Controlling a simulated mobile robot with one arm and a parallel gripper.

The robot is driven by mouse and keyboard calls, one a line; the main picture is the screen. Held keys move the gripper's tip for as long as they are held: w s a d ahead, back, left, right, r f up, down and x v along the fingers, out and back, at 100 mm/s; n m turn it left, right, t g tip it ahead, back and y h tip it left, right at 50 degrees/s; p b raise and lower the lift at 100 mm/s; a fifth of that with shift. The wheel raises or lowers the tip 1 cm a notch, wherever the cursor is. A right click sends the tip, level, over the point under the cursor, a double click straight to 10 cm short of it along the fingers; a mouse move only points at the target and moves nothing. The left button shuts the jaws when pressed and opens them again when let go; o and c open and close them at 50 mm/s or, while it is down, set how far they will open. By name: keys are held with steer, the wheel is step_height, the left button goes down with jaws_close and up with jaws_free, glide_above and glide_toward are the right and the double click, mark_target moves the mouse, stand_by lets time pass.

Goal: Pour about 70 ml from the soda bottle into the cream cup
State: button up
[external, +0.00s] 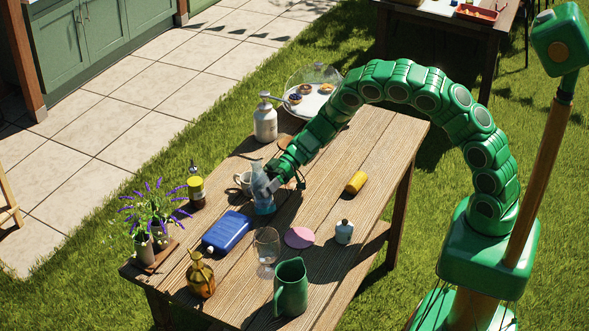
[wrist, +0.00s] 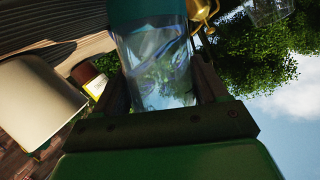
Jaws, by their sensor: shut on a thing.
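My gripper (external: 273,184) is shut on a clear bluish bottle, seemingly the soda bottle (external: 261,177), gripped around its body. The bottle looks close to upright in the external view, with a teal lower part. I cannot tell whether its base touches the table. In the wrist view the clear bottle (wrist: 158,62) sits between the two fingers, with a teal band at the top edge. The cream cup (external: 243,181) stands just left of the bottle, partly hidden by it. It shows large at the left in the wrist view (wrist: 35,100). Its inside is hidden.
On the wooden table (external: 215,262), a blue container (external: 227,231), a glass (external: 267,245), a green pitcher (external: 290,287) and an amber bottle (external: 200,276) stand in front. A yellow-labelled bottle (external: 196,187) is left, a white dispenser (external: 265,124) behind, a yellow cylinder (external: 356,182) right.

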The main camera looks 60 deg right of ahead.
steer(key=shift+s+a+r+n+t+h, duration=0.15)
steer(key=shift+n+t+h, duration=0.25)
steer(key=shift+n+h, duration=0.5)
steer(key=shift+n+t, duration=0.3)
steer(key=shift+n, duration=0.4)
steer(key=shift+f, duration=0.2)
stand_by(0.6)
